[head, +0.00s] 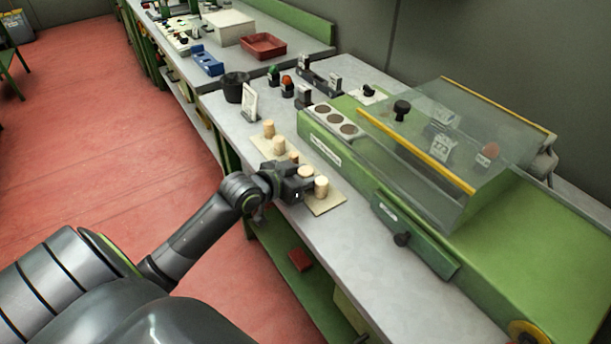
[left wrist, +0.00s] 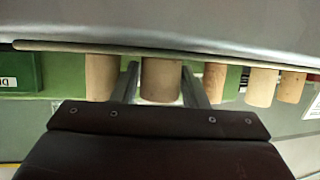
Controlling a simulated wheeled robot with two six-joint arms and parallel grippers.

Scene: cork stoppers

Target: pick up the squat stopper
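Several pale cork stoppers stand upright in a row on thin boards at the front of the bench. The one in front of my left gripper (head: 297,180) is a wide, short stopper (head: 305,171), probably the squat one; it also shows in the left wrist view (left wrist: 161,80), which is upside down. There my left fingers (left wrist: 160,88) are apart, one on each side of it, with no clear grip. Its lower part is partly hidden by the gripper in the head view. A neighbouring stopper (head: 321,186) stands close by on the right. My right gripper is not in view.
Other stoppers (head: 269,128) stand further along the row. A green machine with a clear cover (head: 425,140) is behind the boards. A black cup (head: 236,86) and white sign (head: 249,102) stand further left. The bench front at right is clear.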

